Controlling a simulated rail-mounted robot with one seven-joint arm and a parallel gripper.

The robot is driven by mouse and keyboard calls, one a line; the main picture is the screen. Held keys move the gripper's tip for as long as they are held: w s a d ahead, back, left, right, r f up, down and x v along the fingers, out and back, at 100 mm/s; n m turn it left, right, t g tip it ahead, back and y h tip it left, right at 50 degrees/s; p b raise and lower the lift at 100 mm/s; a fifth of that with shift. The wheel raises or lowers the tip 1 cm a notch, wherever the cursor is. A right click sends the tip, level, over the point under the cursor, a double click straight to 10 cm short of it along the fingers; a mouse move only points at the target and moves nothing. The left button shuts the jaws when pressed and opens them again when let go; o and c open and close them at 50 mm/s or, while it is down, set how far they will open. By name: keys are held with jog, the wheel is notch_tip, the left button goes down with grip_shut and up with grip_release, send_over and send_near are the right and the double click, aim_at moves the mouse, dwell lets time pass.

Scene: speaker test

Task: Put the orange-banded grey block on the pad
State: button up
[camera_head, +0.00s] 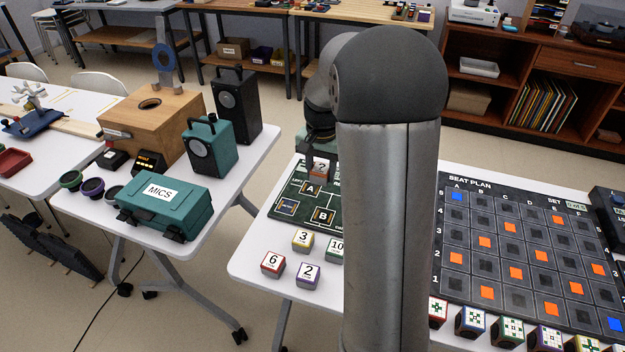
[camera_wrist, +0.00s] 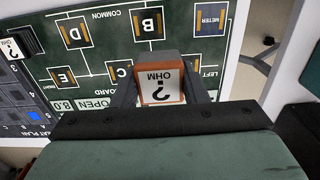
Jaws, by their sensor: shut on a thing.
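The orange-banded grey block (camera_head: 319,171) is between the fingers of my gripper (camera_head: 318,158); its white top reads "? OHM". In the wrist view my gripper (camera_wrist: 161,90) is shut on this block (camera_wrist: 160,82), one finger on each side. Below is a dark green board (camera_wrist: 105,52) with pads marked A to E and METER. The block overlaps the view near pad C (camera_wrist: 121,72) and below pad B (camera_wrist: 147,23). Whether it touches the board I cannot tell. In the head view pads A (camera_head: 311,188) and B (camera_head: 323,215) show; my arm hides much of the board.
Number blocks, such as a 6 (camera_head: 272,264) and a 2 (camera_head: 308,275), stand in front of the board. The seat plan (camera_head: 520,250) lies to the right. Another "?" block (camera_wrist: 20,43) shows at the left of the wrist view. A side table holds a teal MICS case (camera_head: 165,205).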

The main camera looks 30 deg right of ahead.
send_over(311, 189)
notch_tip(311, 189, down, 7)
jog(key=shift+r, duration=0.1)
jog(key=shift+w+f, duration=0.1)
jog(key=shift+f, duration=1.55)
jog(key=shift+f, duration=0.2)
jog(key=o, duration=1)
jog(key=shift+r, duration=0.1)
